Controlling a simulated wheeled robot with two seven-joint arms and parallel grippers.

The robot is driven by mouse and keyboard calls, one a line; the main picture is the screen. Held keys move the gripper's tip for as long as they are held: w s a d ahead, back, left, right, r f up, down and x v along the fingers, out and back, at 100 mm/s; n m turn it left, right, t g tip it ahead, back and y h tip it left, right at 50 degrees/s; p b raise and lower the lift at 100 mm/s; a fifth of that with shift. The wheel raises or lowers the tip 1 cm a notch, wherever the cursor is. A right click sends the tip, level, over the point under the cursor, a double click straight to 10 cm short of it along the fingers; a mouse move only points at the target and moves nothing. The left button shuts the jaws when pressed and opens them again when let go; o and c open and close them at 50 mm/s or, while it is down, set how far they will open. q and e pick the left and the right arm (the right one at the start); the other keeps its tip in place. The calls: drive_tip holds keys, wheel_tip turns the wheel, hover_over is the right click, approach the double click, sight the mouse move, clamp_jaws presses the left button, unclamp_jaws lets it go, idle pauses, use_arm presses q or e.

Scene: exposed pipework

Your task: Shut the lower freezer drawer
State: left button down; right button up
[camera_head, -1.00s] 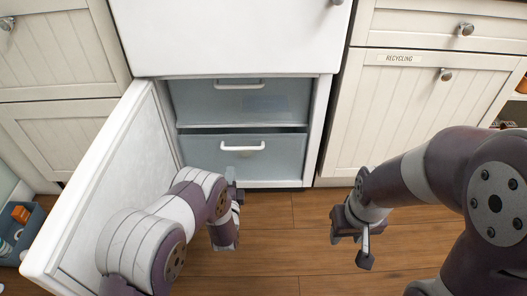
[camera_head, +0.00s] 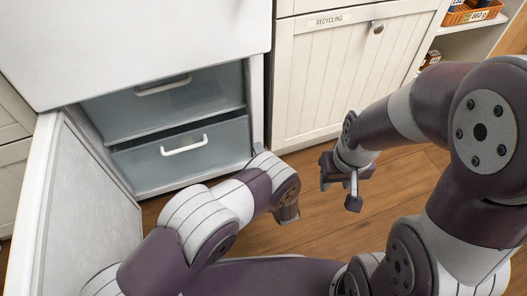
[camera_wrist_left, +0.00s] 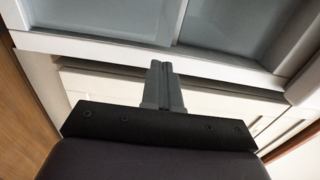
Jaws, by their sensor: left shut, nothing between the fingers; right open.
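The lower freezer drawer (camera_head: 222,143) is a blue-grey bin with a white bar handle (camera_head: 184,146). A dark gap shows above its front, and it looks slightly pulled out. The upper drawer (camera_head: 212,92) sits above it. The freezer door (camera_head: 92,205) stands open at the left. My left gripper (camera_head: 258,148) is mostly hidden by its own arm, near the drawer's lower right corner. In the left wrist view its fingers (camera_wrist_left: 162,85) are shut and empty, in front of a white edge below grey panels. My right gripper (camera_head: 340,182) is open and empty over the floor.
A cream cabinet (camera_head: 325,80) labelled RECYCLING stands right of the freezer. An open shelf with an orange basket (camera_head: 470,14) is at the far right. Wooden floor (camera_head: 325,225) is clear in front of the cabinet.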

sight(246, 122)
use_arm(q)
drive_tip(key=b+x, duration=0.4)
drive_tip(key=x, duration=0.5)
drive_tip(key=shift+w+a+f, duration=0.1)
drive_tip(key=shift+w+f, duration=0.05)
drive_tip(key=shift+f, duration=0.05)
drive_tip(key=shift+w+r, duration=0.15)
drive_tip(key=shift+w, duration=0.15)
drive_tip(key=shift+w+a+b, duration=0.2)
drive_tip(key=shift+w+b, duration=0.25)
drive_tip(key=shift+b, duration=0.1)
drive_tip(key=b+x, duration=0.1)
drive_tip(key=x, duration=0.2)
drive_tip(key=shift+f, duration=0.2)
drive_tip(key=shift+w+a+r, duration=0.1)
drive_tip(key=shift+w+r, duration=0.1)
drive_tip(key=shift+w, duration=0.05)
drive_tip(key=shift+r, duration=0.3)
